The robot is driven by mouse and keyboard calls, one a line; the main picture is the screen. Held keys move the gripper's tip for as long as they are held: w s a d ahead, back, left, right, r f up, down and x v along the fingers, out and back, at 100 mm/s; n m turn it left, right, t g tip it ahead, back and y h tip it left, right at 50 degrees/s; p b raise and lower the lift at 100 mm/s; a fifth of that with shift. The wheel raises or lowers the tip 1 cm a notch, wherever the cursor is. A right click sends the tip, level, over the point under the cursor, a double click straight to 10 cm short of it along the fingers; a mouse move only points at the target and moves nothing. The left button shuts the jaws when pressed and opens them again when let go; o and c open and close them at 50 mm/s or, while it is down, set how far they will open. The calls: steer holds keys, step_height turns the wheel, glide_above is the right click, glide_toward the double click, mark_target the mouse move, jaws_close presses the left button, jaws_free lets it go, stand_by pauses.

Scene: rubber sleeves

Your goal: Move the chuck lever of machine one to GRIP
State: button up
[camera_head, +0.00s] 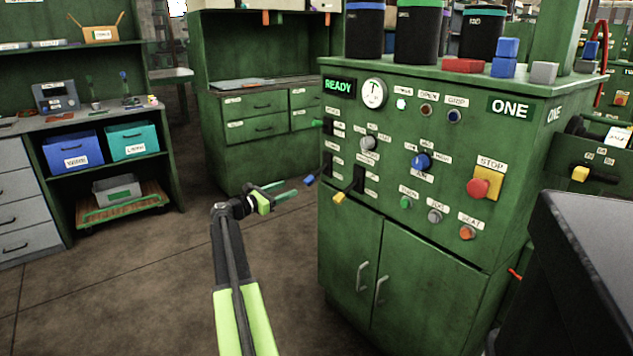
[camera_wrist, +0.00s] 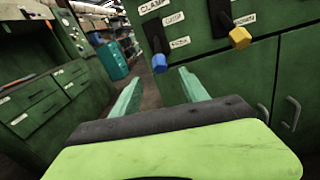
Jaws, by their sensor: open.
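Machine one (camera_head: 450,220) is a green cabinet with its sign ONE at the upper right. Levers stick out at its panel's left side: a green-tipped one (camera_head: 318,123) above, a blue-tipped one (camera_head: 309,180) below it, and a yellow-tipped one (camera_head: 340,197) to the right. The chuck lever's label is not readable. My gripper (camera_head: 297,187) is open and empty, just left of the blue tip. In the wrist view, the blue tip (camera_wrist: 159,63) stands beyond my open fingers (camera_wrist: 161,86), beside a plate that seems to read CLAMP. The yellow tip (camera_wrist: 239,38) is to the right.
The panel carries a dial (camera_head: 373,93), knobs and a red stop button (camera_head: 477,188). Black bins (camera_head: 418,35) and blocks stand on top. A green drawer bench (camera_head: 262,110) and a shelf with blue and teal boxes (camera_head: 75,150) stand left. The floor (camera_head: 130,270) at left is clear.

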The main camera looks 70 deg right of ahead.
mark_target(316, 176)
steer(key=x, duration=1.5)
steer(key=shift+s+d, duration=0.15)
steer(key=shift+d, duration=0.1)
steer(key=c, duration=1.1)
jaws_close()
steer(key=shift+s+a+f, duration=0.1)
steer(key=shift+s+f, duration=0.05)
